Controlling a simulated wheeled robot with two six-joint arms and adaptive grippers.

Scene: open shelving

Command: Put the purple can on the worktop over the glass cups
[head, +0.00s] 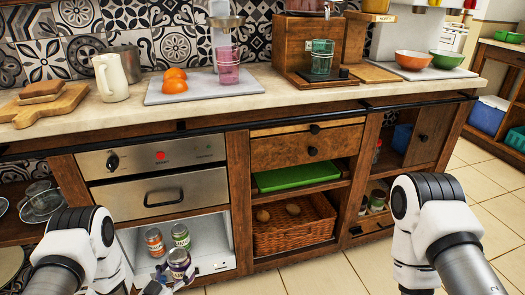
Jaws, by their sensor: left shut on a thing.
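The purple can (179,259) is upright in my left gripper (178,275), at the front of a white open compartment below the drawers. My left gripper is shut on its lower part, which is partly hidden. Glass cups (42,197) stand on a shelf at the left, partly behind my left arm. The light worktop (30,132) runs above them. My right arm shows at the right, but its gripper is out of view.
The worktop's left part bears a cutting board with bread (43,104) and a cream mug (110,77). A bare strip of worktop lies along its front edge.

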